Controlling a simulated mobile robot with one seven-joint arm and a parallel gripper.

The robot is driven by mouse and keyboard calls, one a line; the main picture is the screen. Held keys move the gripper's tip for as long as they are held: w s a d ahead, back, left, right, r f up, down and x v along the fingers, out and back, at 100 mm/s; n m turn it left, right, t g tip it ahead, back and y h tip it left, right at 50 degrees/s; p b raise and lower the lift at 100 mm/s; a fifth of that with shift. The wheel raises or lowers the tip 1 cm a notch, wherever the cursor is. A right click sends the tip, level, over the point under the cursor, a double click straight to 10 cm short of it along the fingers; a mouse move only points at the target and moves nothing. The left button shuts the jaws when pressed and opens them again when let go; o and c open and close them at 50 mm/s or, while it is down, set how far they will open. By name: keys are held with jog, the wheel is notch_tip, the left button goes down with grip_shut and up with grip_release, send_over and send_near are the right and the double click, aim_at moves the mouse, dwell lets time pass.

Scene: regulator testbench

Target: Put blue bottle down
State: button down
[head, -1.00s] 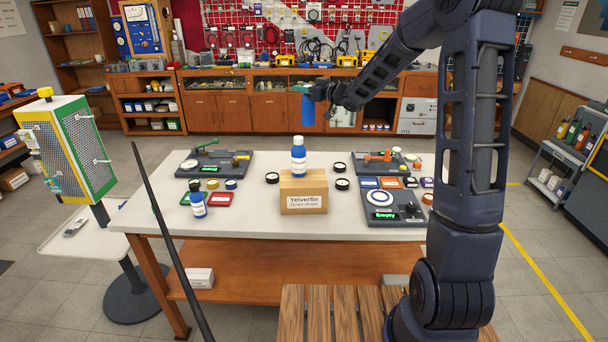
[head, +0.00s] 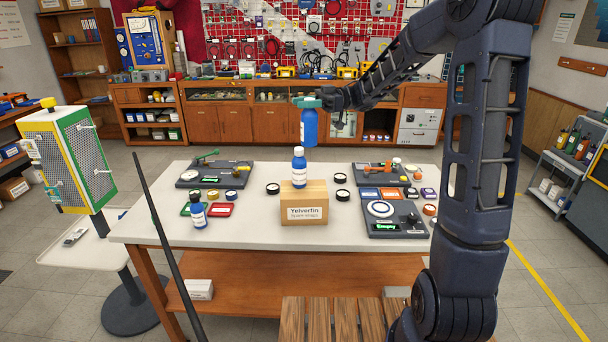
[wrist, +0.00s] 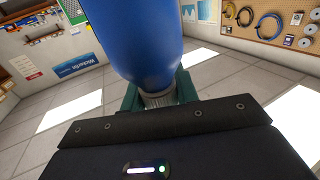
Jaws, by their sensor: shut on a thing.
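My gripper (head: 308,103) is shut on a blue bottle (head: 308,128) near its top and holds it in the air above the back of the table (head: 330,263). In the wrist view the blue bottle (wrist: 147,40) fills the upper middle, with its neck between the green fingers (wrist: 157,98). A second blue bottle (head: 299,168) with a white cap stands on a cardboard box (head: 304,203). A third blue bottle (head: 198,212) stands at the left front, by green and red trays.
A scale (head: 388,215) whose display reads "Empty" is at the right front. Black round dishes (head: 272,188) stand beside the box. Another device (head: 213,175) is at the back left. Some bare tabletop lies between the box and the scale.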

notch_tip(320, 180, down, 18)
jog(key=shift+f, duration=0.2)
dwell(0.4)
jog(key=shift+f, duration=0.15)
jog(key=c, duration=1.3)
grip_release()
jog(key=shift+c, duration=0.2)
jog(key=v, duration=1.2)
